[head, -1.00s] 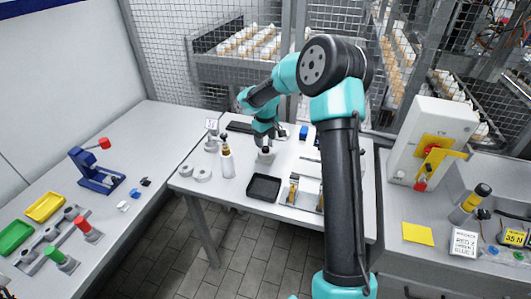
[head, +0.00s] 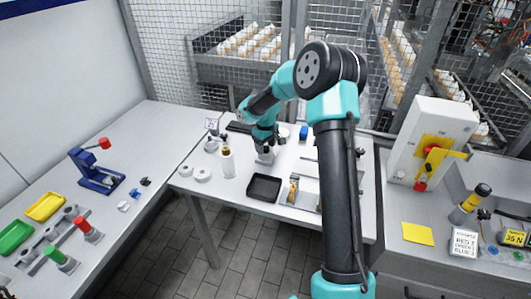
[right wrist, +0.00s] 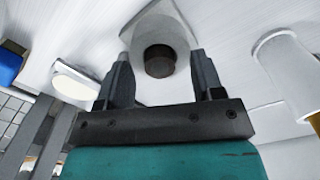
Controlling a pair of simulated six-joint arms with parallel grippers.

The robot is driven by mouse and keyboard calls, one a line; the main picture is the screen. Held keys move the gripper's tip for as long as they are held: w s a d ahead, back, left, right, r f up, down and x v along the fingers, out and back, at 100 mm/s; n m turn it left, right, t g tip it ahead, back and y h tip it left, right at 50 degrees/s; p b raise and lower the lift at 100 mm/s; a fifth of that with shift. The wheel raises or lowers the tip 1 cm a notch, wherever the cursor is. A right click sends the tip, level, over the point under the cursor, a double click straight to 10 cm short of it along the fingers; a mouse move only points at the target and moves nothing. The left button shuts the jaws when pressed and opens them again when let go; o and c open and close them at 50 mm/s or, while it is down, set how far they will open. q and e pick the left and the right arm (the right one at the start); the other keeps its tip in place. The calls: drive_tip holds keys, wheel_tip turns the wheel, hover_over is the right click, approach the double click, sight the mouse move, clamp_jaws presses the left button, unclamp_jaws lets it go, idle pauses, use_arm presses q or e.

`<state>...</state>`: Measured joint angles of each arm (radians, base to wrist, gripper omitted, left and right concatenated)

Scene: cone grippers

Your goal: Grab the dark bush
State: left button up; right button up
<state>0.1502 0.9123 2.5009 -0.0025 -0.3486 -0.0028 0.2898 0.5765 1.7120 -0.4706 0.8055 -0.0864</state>
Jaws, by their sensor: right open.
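The dark bush (right wrist: 160,66), a short dark brown cylinder, shows in the right wrist view on a pale grey holder (right wrist: 150,28). My right gripper (right wrist: 160,56) is open, with one finger on each side of the bush in the picture and a gap on both sides. I cannot tell whether the fingertips are down at its height. In the head view the right gripper (head: 266,146) is just over the pale holder (head: 265,157) on the middle table, and the bush is too small or hidden there. My left gripper is not in view.
A white bottle (head: 227,163) stands left of the gripper. A black tray (head: 264,187) lies in front, with fixtures right of it. White rings (head: 202,175) lie at the table's left edge. A blue block (head: 303,133) is behind right. Bare tabletop lies between them.

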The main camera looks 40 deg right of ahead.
sight(266, 148)
drive_tip(key=shift+f, duration=0.25)
drive_tip(key=shift+c, duration=0.3)
drive_tip(key=c, duration=1)
drive_tip(key=shift+r, duration=0.1)
drive_tip(key=shift+r, duration=1.75)
drive_tip(key=shift+s+a+r, duration=0.2)
drive_tip(key=shift+r, duration=0.05)
drive_tip(key=s+a, duration=0.3)
drive_tip(key=s, duration=0.1)
drive_tip(key=s+a+r, duration=0.1)
drive_tip(key=s+a, duration=0.2)
drive_tip(key=s, duration=0.1)
drive_tip(key=s+a, duration=0.4)
drive_tip(key=shift+r, duration=0.2)
